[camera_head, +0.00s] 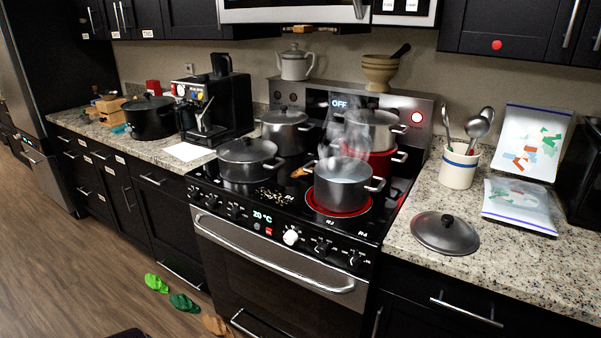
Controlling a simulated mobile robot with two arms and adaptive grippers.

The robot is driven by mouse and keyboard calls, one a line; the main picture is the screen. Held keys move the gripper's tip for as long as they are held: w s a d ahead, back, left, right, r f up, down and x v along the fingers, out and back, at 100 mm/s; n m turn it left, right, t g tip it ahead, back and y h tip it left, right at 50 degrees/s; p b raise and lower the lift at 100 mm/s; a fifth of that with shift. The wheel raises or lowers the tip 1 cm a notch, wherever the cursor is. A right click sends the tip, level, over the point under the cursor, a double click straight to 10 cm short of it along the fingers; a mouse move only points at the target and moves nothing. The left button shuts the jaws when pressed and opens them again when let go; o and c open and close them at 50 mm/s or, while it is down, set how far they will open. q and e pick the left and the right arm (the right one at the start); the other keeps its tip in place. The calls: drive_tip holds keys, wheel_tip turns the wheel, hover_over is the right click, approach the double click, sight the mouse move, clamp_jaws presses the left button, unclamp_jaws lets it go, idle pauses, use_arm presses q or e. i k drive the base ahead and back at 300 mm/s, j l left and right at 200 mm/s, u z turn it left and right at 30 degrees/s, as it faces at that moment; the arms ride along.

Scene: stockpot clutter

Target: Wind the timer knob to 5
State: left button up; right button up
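The stove's front panel (330,254) carries a row of knobs. One white knob (290,237) stands out right of a small lit display (262,217) that reads about 20 °C. Black knobs sit to its left (233,210) and right (321,247). I cannot tell which knob is the timer; knob markings are too small to read. A second display (339,103) on the stove's back panel reads OFF. Neither of my grippers is in view.
A steaming open pot (343,187) stands on a glowing red burner (337,210). Several other pots crowd the stove. A loose lid (445,233) lies on the right counter. The oven handle (270,258) juts out below the knobs.

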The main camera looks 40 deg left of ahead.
sight(290, 238)
drive_tip(key=u, duration=1.7)
